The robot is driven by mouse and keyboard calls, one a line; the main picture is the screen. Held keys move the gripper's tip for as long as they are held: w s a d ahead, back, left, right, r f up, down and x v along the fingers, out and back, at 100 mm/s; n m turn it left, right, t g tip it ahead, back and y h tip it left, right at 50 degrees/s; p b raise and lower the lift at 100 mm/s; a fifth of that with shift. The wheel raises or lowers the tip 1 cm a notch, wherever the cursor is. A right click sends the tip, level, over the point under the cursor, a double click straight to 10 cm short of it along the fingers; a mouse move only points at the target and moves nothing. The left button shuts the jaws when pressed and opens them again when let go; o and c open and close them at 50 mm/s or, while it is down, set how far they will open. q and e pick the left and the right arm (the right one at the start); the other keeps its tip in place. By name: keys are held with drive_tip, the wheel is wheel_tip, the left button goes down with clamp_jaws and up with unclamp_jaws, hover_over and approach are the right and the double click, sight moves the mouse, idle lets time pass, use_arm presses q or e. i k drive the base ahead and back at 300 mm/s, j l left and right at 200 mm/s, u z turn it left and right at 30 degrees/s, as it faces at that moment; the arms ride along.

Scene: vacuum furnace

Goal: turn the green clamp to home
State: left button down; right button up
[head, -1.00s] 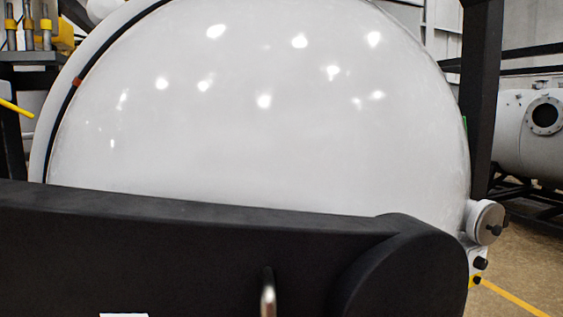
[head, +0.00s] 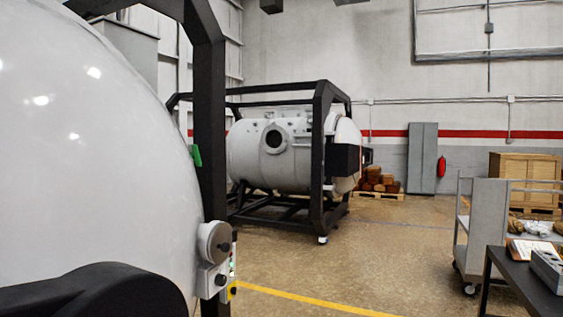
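A small green part (head: 196,155), which looks like the green clamp, shows at the right edge of the large white domed door (head: 90,150), in front of the black frame post (head: 207,100). Only a narrow side of it is visible, so its turn position cannot be told. Neither of my grippers is in view.
A control box (head: 213,275) with knobs sits below the green part, by the door's edge. A black arm-like bar (head: 90,292) crosses the lower left. A second furnace (head: 270,155), a grey cart (head: 480,240) and a dark table (head: 525,280) stand to the right. Floor between is clear.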

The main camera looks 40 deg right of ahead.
sight(195, 154)
drive_tip(key=z, duration=0.8)
drive_tip(key=i+l+u, duration=0.15)
drive_tip(key=i+l, duration=0.55)
drive_tip(key=l, duration=0.15)
